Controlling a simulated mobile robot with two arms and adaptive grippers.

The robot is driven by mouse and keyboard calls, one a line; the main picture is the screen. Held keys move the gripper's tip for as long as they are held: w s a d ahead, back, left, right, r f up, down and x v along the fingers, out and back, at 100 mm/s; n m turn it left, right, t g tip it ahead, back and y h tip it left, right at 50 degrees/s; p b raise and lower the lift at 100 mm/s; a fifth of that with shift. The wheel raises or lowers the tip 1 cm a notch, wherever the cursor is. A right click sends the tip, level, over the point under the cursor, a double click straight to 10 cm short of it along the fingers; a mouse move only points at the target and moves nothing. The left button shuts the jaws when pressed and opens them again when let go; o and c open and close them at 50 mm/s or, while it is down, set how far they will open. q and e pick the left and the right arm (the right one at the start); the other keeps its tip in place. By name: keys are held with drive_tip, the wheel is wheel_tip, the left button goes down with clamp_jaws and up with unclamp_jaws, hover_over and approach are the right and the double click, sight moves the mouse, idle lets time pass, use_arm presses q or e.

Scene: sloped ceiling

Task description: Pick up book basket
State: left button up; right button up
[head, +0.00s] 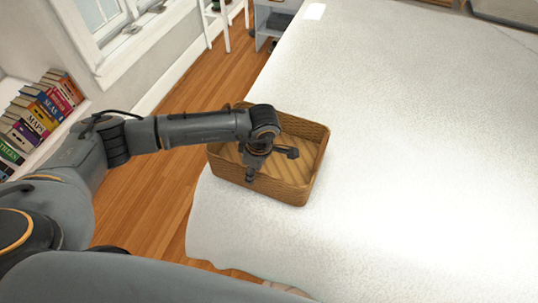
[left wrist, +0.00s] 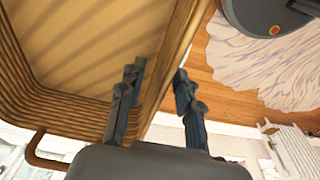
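The book basket (head: 308,185) is a brown woven rectangular basket, sitting on the left edge of the white bed in the head view. Its inside looks empty where it shows. My left arm reaches over it from the left, and my left gripper (head: 271,166) is at the basket's near side with its fingers spread. In the left wrist view, the basket's wall (left wrist: 171,58) passes between the two fingers (left wrist: 158,88), one inside the basket and one outside. The fingers look apart from the wall, though contact is hard to judge. My right gripper is not in view.
The white bed (head: 420,150) fills the right side, with clear room right of the basket. Wooden floor (head: 150,190) lies to its left. A shelf of books (head: 40,110) stands at the far left below a window. A white ladder-like frame (head: 222,20) stands at the back.

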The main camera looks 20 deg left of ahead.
use_arm(q)
drive_tip(key=shift+s+a+f+p, duration=0.1)
drive_tip(key=shift+a+f+p, duration=0.1)
drive_tip(key=shift+f, duration=0.55)
drive_tip(key=shift+w+a+f+p, duration=0.1)
drive_tip(key=shift+f+p, duration=0.1)
drive_tip(key=shift+f, duration=0.55)
drive_tip(key=shift+s+a+f+p, duration=0.1)
drive_tip(key=shift+f+p, duration=0.1)
drive_tip(key=shift+f, duration=0.55)
clamp_jaws()
